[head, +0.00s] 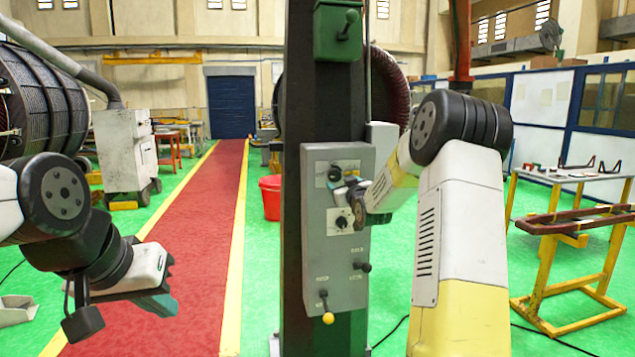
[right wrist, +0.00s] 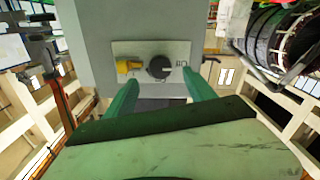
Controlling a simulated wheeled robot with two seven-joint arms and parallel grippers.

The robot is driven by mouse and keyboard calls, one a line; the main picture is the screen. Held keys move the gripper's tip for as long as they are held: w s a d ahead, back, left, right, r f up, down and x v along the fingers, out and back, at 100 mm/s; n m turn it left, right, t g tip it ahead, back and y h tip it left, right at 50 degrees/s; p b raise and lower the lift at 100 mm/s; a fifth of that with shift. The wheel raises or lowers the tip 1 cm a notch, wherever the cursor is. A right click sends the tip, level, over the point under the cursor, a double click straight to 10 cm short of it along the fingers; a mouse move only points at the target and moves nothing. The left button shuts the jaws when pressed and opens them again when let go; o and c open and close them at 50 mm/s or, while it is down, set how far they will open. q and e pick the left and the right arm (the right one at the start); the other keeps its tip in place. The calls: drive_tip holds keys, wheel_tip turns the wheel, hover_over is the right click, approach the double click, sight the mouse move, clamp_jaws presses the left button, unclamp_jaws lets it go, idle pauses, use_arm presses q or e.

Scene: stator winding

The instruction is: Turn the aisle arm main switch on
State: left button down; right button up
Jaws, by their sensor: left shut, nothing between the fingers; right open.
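A grey control panel (head: 318,225) is fixed to a dark upright column. A pale plate near its top carries a black round knob (head: 335,173), also seen in the right wrist view (right wrist: 158,67) beside a yellow part (right wrist: 128,66). My right gripper (head: 345,188) is in front of the panel and partly covers this plate. In the right wrist view its green fingers (right wrist: 161,88) are apart, facing the plate, with nothing between them; contact with the knob cannot be told. My left gripper (head: 165,304) is shut and empty, low at left, away from the panel.
Below are a dial (head: 343,220), a black-tipped lever (head: 362,267) and a yellow-knobbed lever (head: 327,318). A green lever box (head: 337,45) is above. A red bucket (head: 270,197) stands behind the column. A yellow-legged stand (head: 548,270) is at right. The red aisle (head: 200,230) is clear.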

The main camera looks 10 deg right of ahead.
sight(336, 177)
drive_tip(key=w, duration=0.7)
drive_tip(key=shift+w+a, duration=0.15)
drive_tip(key=c, duration=1.4)
drive_tip(key=shift+o, duration=0.2)
